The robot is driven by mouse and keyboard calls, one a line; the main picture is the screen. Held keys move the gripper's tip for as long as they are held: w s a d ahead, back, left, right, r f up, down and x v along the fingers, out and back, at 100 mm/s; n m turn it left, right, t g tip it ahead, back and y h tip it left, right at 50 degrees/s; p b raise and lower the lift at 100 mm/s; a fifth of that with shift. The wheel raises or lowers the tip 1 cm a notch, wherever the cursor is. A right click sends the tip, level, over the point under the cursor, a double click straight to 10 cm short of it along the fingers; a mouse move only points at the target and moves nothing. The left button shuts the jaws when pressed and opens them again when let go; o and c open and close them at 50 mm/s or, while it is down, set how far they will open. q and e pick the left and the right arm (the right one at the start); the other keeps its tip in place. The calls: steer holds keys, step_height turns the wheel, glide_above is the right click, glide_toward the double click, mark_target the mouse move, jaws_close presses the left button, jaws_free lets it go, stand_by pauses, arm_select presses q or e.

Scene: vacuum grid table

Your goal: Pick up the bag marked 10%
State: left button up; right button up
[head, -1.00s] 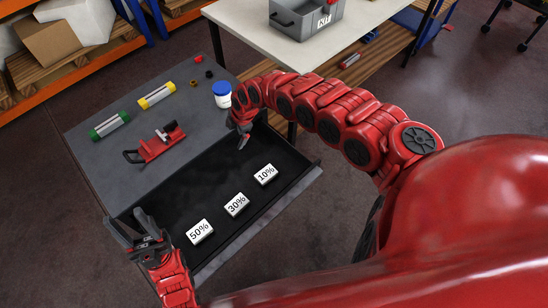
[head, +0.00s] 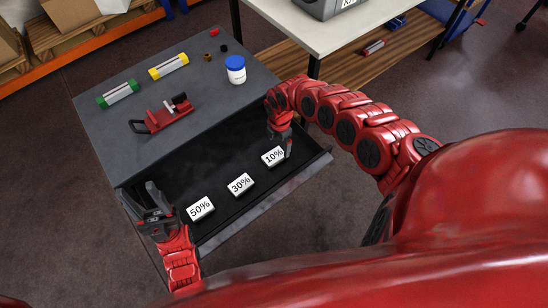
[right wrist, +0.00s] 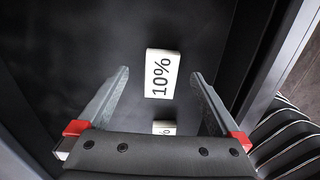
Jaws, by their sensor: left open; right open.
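The white bag marked 10% (head: 273,156) lies in the black open drawer (head: 190,175), the rightmost of three bags in the head view. In the right wrist view the 10% bag (right wrist: 161,74) lies ahead, between the lines of the two fingers. My right gripper (head: 283,152) is open and just above or beside this bag; contact cannot be told. It also shows in the right wrist view (right wrist: 160,85), with nothing between its fingers. My left gripper (head: 139,192) is open and empty over the drawer's left end.
Bags marked 30% (head: 240,184) and 50% (head: 201,208) lie in the drawer. The grey tabletop (head: 215,105) holds a red tool (head: 165,115), a green tube (head: 118,93), a yellow tube (head: 168,66) and a blue-lidded jar (head: 236,69). The drawer walls bound the space.

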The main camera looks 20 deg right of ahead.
mark_target(279, 150)
steer(key=f, duration=0.4)
steer(key=shift+s, duration=0.2)
steer(key=shift+d+f, duration=0.1)
steer(key=shift+f, duration=0.6)
steer(key=c, duration=1.4)
